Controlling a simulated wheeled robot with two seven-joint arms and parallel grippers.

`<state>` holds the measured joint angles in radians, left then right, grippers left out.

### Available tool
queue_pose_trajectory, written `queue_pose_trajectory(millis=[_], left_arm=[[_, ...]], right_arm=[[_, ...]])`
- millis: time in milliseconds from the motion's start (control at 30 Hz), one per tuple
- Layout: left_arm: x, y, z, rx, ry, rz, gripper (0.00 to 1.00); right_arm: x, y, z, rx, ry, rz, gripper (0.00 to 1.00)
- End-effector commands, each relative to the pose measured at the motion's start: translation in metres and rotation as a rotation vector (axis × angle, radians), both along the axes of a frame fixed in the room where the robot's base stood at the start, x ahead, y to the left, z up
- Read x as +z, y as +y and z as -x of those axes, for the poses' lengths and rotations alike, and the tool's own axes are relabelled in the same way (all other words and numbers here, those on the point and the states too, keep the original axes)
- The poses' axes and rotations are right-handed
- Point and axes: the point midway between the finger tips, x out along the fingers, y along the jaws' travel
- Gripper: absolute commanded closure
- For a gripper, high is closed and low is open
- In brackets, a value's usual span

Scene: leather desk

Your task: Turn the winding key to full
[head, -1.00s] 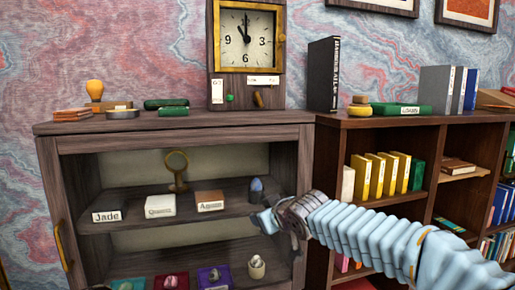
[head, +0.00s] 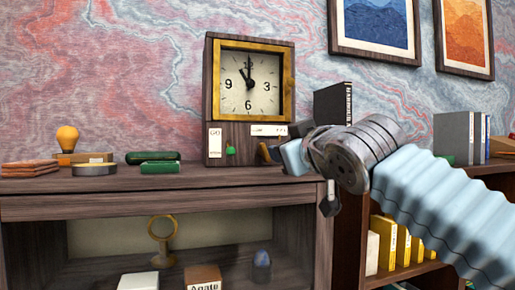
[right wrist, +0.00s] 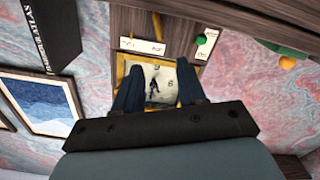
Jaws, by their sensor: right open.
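The wooden clock (head: 249,85) with a brass-framed face stands on top of the cabinet. It shows upside down in the right wrist view (right wrist: 155,80). The key shows at the top of the right wrist view (right wrist: 157,26). My right gripper (head: 282,156) is at the clock's lower right, beside the key. In the right wrist view its two fingers (right wrist: 158,78) are spread apart with nothing between them. My left gripper is not in view.
A green button (head: 230,151) and a white strip label (head: 268,130) are near the key. A dark book (head: 333,104) stands behind my right arm.

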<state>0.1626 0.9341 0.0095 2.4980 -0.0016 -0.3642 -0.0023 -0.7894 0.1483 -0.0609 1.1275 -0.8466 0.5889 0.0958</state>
Motion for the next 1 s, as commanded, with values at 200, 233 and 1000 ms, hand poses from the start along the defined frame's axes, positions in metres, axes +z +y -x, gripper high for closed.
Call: queue_pose_trajectory(millis=[200, 233, 1000], left_arm=[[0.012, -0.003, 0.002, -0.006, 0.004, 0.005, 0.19], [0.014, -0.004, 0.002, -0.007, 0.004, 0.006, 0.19], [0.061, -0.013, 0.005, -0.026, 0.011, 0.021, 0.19]], right_arm=[[0.003, 0.007, -0.023, -0.002, 0.001, 0.001, 0.60], [0.003, 0.009, -0.029, -0.002, 0.002, 0.002, 0.60], [0.000, 0.042, -0.131, 0.000, -0.001, 0.000, 0.60]])
